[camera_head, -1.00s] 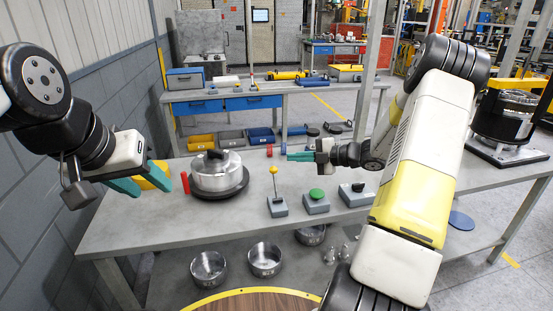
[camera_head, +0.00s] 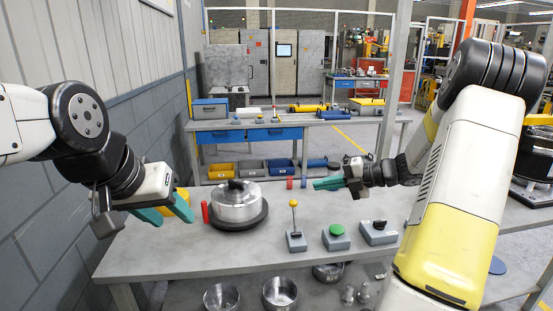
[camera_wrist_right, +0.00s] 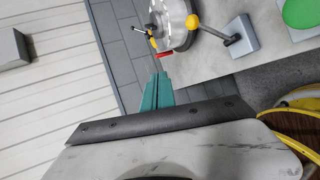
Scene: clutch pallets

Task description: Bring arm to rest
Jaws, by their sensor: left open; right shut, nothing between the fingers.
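My left gripper (camera_head: 164,212) has teal fingers spread apart and is empty, above the table's left end, left of the round metal housing. My right gripper (camera_head: 328,184) is shut with nothing in it, held over the far part of the table, right of the housing. In the right wrist view its teal fingers (camera_wrist_right: 157,92) lie together. My right arm's white and yellow links cover part of the table's right side.
The grey table (camera_head: 180,262) carries a metal housing (camera_head: 238,206) on a dark base, a red cylinder (camera_head: 205,212), a yellow-knobbed lever box (camera_head: 296,241), a green-button box (camera_head: 337,237) and another grey box (camera_head: 378,233). Metal bowls (camera_head: 280,294) sit below. A wall (camera_head: 60,235) stands left.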

